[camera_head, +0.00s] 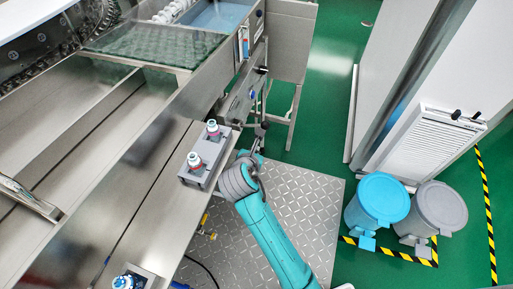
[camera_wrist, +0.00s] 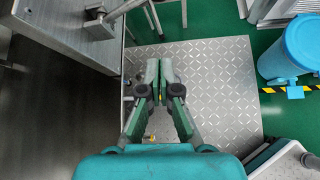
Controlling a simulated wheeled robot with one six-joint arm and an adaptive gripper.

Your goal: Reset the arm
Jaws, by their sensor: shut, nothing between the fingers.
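My arm, teal with a grey wrist, reaches up from the bottom of the head view and bends near the edge of the steel machine. My gripper (camera_wrist: 159,66) shows in the wrist view with its two fingers together and nothing between them. It hangs over the diamond-plate floor panel (camera_wrist: 220,85), beside the machine's edge. In the head view the fingers are hard to make out behind the wrist.
A grey block (camera_head: 202,174) with two white-and-red capped bottles sits on the machine's ledge (camera_head: 150,200), close to my wrist. A blue-capped item (camera_head: 126,282) is lower down. Blue (camera_head: 381,199) and grey (camera_head: 437,208) bins stand at right.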

